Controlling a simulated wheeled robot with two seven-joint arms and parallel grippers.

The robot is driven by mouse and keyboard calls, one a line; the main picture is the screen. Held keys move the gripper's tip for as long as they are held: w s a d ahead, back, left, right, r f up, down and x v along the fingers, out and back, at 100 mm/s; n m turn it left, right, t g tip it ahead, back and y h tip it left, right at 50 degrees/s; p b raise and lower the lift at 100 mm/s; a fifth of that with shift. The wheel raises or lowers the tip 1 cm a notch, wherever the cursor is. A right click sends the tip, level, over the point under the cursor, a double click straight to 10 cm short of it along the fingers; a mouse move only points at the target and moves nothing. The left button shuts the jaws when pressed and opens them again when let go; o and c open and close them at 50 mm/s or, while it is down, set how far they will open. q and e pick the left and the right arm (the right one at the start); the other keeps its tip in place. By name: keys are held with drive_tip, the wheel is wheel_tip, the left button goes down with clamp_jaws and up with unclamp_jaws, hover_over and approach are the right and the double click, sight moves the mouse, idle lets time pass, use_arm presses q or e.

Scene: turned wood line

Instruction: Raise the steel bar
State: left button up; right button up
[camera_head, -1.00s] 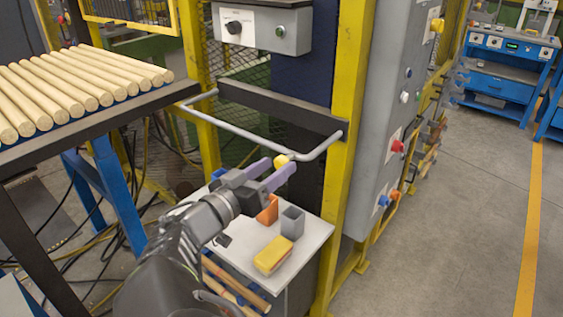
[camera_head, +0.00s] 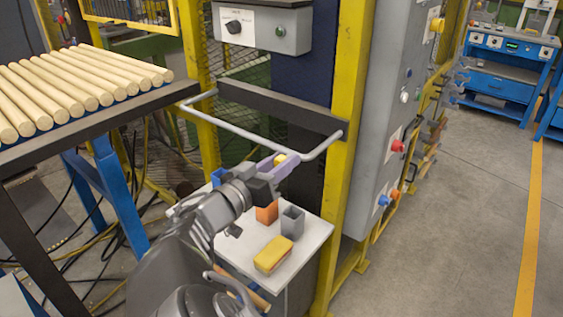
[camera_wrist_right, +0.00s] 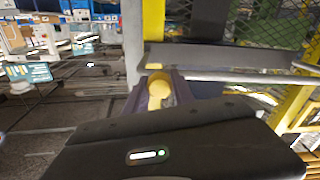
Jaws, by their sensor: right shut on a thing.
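The steel bar (camera_head: 243,134) is a grey U-shaped tube between two yellow posts, its front run sloping down to the right in the head view. In the right wrist view, the yellow knob (camera_wrist_right: 160,88) lies between the two fingers, and the steel bar (camera_wrist_right: 250,77) runs off to the right. The exact contact is partly hidden by the fingers. My left gripper is not in view.
A white stand (camera_head: 304,243) below holds an orange cup (camera_head: 267,213), a grey cup (camera_head: 292,222) and a yellow block (camera_head: 273,255). A rack of wooden rods (camera_head: 75,85) is at left. A grey control box (camera_head: 262,29) hangs above. A grey cabinet (camera_head: 385,120) stands at right.

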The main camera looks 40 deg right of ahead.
clamp_jaws()
idle(0.7)
